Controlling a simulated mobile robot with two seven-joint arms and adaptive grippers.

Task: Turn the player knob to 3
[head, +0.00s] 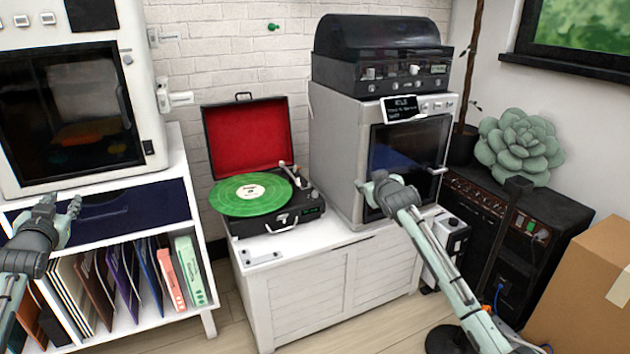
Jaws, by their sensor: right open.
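A black player (378,55) with a domed lid sits on top of a grey-white machine. Its front panel carries a few small knobs (414,70); the numbers around them are too small to read. A second player, a suitcase turntable (300,212) with a green record, stands open on the white chest. My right gripper (374,181) is open and empty, in front of the machine's dark door and below the black player. My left gripper (62,205) is open and empty in front of the white shelf at the left, far from both players.
The grey-white machine (335,150) has a door handle jutting out at the right. A black amplifier (500,225) with a succulent (520,148) and a cardboard box (590,290) stand at the right. A white shelf (190,150) holds records at left.

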